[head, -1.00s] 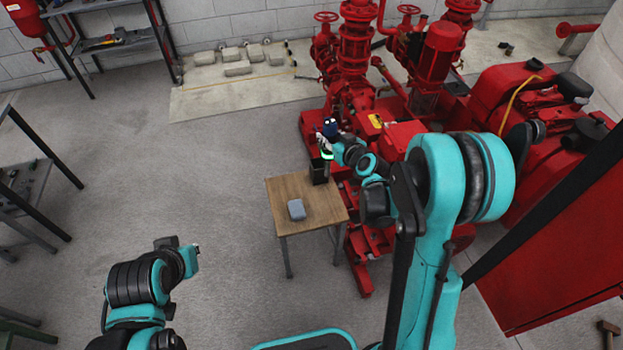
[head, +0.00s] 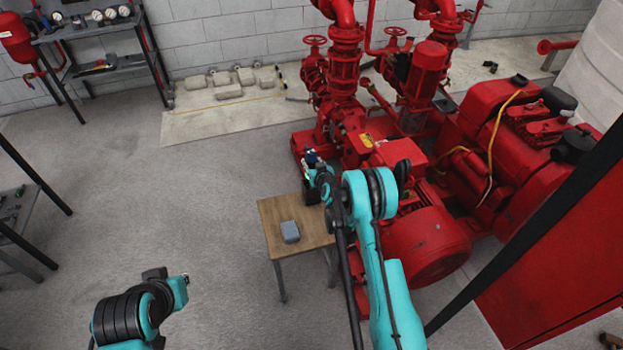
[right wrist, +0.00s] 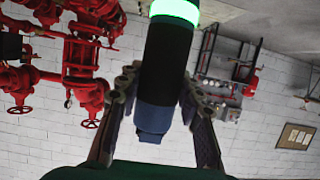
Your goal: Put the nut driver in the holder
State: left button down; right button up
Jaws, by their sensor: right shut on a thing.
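The nut driver is a dark cylinder with a blue end; in the head view its blue end (head: 311,157) points up. In the right wrist view the nut driver (right wrist: 168,65) shows its black body and a glowing green ring at the end away from the blue part. My right gripper (right wrist: 160,95) is shut on it, one finger on each side. In the head view my right gripper (head: 318,169) is over the back of the small wooden table (head: 277,209). The black holder (head: 308,195) stands there, mostly hidden by my gripper. I cannot tell whether the driver's lower end is inside it. My left gripper (head: 170,280) is low at left, far from the table; its jaws are unclear.
A grey box (head: 290,231) lies on the table. Red pump machinery (head: 425,240) stands close behind and right of the table. A shelf (head: 110,65) stands at the back left, and another rack at the left edge. The floor left of the table is clear.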

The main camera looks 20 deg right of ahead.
notch_tip(320, 180, down, 5)
jog(key=shift+b, duration=0.9)
jog(key=shift+r, duration=0.15)
jog(key=o, duration=1.3)
